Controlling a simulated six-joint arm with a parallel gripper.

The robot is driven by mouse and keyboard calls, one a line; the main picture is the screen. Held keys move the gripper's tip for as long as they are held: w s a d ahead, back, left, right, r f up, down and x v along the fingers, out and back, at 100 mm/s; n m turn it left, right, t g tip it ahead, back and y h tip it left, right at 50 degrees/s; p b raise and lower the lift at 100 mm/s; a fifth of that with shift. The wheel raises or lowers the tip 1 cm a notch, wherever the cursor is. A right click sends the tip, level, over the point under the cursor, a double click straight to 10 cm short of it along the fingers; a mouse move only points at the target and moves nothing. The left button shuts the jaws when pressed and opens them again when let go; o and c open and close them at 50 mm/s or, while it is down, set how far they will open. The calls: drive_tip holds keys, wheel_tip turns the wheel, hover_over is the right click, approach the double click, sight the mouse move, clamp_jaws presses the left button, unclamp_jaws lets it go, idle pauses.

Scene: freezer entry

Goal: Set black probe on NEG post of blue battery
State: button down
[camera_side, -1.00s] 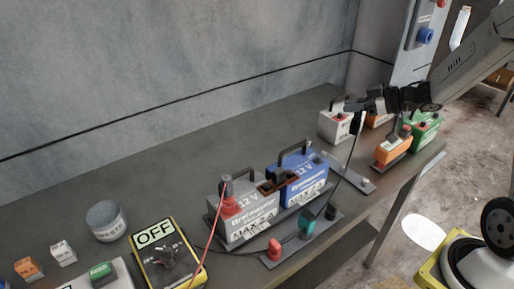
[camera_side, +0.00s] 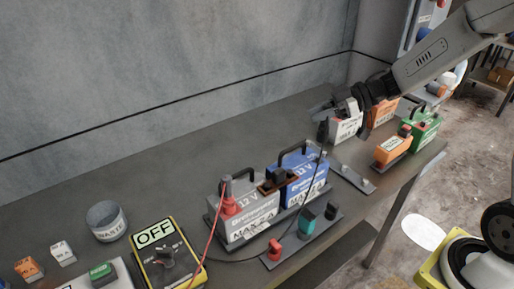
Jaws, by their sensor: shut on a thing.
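The blue battery (camera_side: 311,173) marked 12 V stands on a dark tray in the middle of the bench, beside a grey 12 V battery (camera_side: 240,228). A small grey post (camera_side: 323,154) shows at the blue battery's right end. My gripper (camera_side: 328,112) is shut on the black probe (camera_side: 322,131), which hangs roughly upright above and close to that post. A gap or contact at the tip is too small to tell. A thin black cable (camera_side: 319,188) runs down from the probe in front of the blue battery. A red probe (camera_side: 229,204) stands on the grey battery.
A holder with red and teal blocks (camera_side: 276,250) lies in front of the batteries. White, orange (camera_side: 393,150) and green (camera_side: 426,130) batteries stand to the right. A yellow-edged OFF box (camera_side: 165,255) and a WASTE can (camera_side: 106,221) stand left.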

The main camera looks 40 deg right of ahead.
sight(327, 133)
drive_tip(key=shift+f, duration=0.15)
drive_tip(key=shift+f, duration=1.8)
drive_tip(key=shift+f, duration=1.4)
idle(1.1)
drive_tip(key=shift+c, duration=2)
unclamp_jaws()
drive_tip(key=shift+d, duration=0.1)
drive_tip(key=v, duration=0.7)
drive_tip(key=shift+s+d, duration=0.2)
drive_tip(key=shift+d, duration=0.1)
drive_tip(key=shift+w+r, duration=0.1)
drive_tip(key=shift+w, duration=0.05)
